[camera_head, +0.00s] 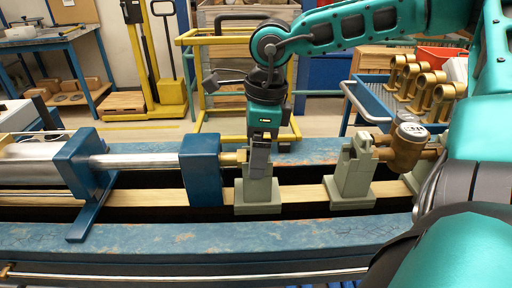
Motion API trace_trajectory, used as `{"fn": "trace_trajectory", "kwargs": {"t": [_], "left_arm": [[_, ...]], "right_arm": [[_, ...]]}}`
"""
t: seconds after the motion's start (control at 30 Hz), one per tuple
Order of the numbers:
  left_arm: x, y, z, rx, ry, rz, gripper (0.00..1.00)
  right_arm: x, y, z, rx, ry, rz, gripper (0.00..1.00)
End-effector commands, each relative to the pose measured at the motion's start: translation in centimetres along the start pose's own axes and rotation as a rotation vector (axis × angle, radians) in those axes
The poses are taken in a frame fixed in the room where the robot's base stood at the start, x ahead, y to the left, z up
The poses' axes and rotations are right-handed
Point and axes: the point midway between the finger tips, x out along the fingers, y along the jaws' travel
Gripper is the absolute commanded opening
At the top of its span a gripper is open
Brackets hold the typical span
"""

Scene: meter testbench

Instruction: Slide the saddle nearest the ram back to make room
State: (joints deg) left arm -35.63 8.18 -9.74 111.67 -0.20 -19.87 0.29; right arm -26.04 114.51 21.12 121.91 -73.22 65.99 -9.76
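The saddle nearest the ram (258,196) is a grey-green block on the bench rail, just right of the ram's blue head (201,170). A brass fitting on the head's right face reaches close to the saddle's top. My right gripper (259,168) points down at this saddle, with a dark finger in front of its upper part. The gripper hides the saddle's top, and I cannot tell whether the fingers are closed on it. My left gripper is not in view.
A second saddle (350,178) stands to the right, with a gap of bare rail (303,194) between. A brass meter (405,143) sits right of it. A blue tray (372,98) and several brass meter bodies are behind. My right arm covers the right side.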

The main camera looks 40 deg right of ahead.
Motion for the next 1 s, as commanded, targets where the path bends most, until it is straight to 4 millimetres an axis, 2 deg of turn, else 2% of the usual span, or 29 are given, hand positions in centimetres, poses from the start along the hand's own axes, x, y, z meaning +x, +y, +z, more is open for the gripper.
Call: {"fn": "trace_trajectory", "kwargs": {"t": [0.3,0.43,0.57,0.8,1.0], "left_arm": [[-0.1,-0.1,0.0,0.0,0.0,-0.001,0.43],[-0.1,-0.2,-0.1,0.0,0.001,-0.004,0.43],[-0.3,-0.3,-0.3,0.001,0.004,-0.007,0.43],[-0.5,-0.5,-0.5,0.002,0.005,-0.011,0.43],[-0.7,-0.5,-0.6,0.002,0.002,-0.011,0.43]], "right_arm": [[-0.1,0.0,0.0,0.0,0.0,0.0,0.92],[-1.1,-0.1,0.1,0.001,-0.002,-0.004,0.92],[-3.5,-0.1,0.1,0.0,-0.005,-0.006,0.92],[-8.9,-0.1,0.1,0.001,-0.003,-0.005,0.92],[-11.9,-0.1,0.0,0.001,-0.001,-0.003,0.92]]}}
